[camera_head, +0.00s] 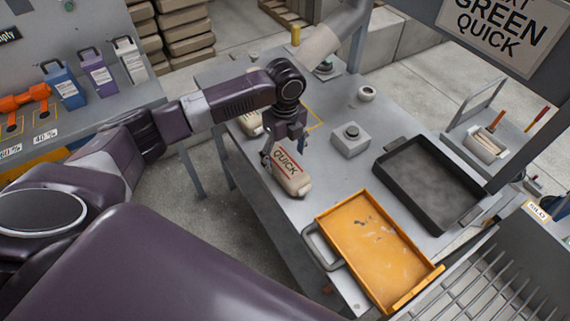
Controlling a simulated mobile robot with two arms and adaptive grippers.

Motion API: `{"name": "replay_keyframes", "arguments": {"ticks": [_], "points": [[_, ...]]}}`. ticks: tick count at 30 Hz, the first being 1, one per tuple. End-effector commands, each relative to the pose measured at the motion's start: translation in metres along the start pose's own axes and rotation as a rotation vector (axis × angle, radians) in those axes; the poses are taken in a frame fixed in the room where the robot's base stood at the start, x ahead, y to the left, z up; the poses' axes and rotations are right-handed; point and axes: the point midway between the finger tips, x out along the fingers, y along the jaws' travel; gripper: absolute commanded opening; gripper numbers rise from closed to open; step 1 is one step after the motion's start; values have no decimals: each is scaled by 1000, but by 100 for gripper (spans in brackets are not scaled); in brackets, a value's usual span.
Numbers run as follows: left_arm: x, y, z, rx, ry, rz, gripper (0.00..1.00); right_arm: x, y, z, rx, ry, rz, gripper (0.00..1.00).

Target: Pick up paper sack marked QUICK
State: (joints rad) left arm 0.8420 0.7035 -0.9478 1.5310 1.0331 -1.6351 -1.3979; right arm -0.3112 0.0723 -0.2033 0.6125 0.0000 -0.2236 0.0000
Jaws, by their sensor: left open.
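The paper sack marked QUICK (289,173) lies on the grey table, pale with a red-brown band and lettering. My left gripper (283,158) is over the sack's upper end, pointing down, with its fingers apart near the sack's sides. I cannot tell whether the fingers touch it. A second pale sack (249,123) lies behind, partly hidden by my left arm. My right gripper is not in view.
An orange tray (372,244) and a dark tray (424,182) lie to the right of the sack. A sign (497,32) reads GREEN QUICK. Coloured jugs (97,76) stand on the left bench.

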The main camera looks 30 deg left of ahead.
Motion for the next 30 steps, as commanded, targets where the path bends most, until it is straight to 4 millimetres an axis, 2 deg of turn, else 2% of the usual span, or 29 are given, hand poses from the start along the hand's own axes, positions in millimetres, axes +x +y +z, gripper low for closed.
{"name": "replay_keyframes", "arguments": {"ticks": [1,3,7,12,16,30], "points": [[5,3,-1,-1,2,6,72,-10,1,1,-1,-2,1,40],[16,4,0,-1,1,7,72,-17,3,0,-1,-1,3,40],[34,3,0,0,1,3,72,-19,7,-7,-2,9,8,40],[42,3,0,0,-1,1,72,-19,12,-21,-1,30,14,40],[41,3,0,0,-1,1,72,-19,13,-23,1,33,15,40],[41,3,1,0,-1,1,21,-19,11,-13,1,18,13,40]]}}
